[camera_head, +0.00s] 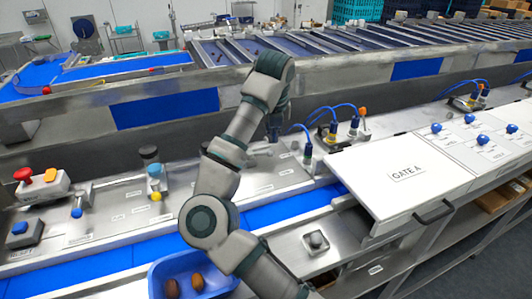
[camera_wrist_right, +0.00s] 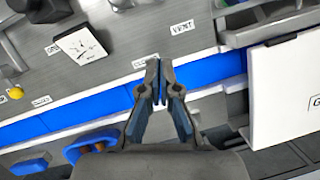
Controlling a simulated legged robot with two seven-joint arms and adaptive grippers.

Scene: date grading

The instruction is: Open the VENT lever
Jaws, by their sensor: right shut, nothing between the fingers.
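The VENT label (camera_wrist_right: 182,27) shows on the grey metal panel near the top of the right wrist view. I cannot clearly make out the VENT lever itself. Above the label, the frame edge cuts off grey and blue parts. My right gripper (camera_wrist_right: 160,75) is shut and empty, with its fingertips together below the label and over the blue strip. In the head view my right arm reaches up over the panel, and its gripper (camera_head: 274,132) points down, partly hidden behind the arm. My left gripper is not in view.
A white GATE A panel (camera_head: 385,158) with a dark handle stands to the right. A blue tray (camera_head: 158,280) with brown dates lies below the arm. A red button (camera_head: 23,174) and a yellow-and-blue fitting (camera_head: 155,183) are at left. Blue cables (camera_head: 340,107) rise behind.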

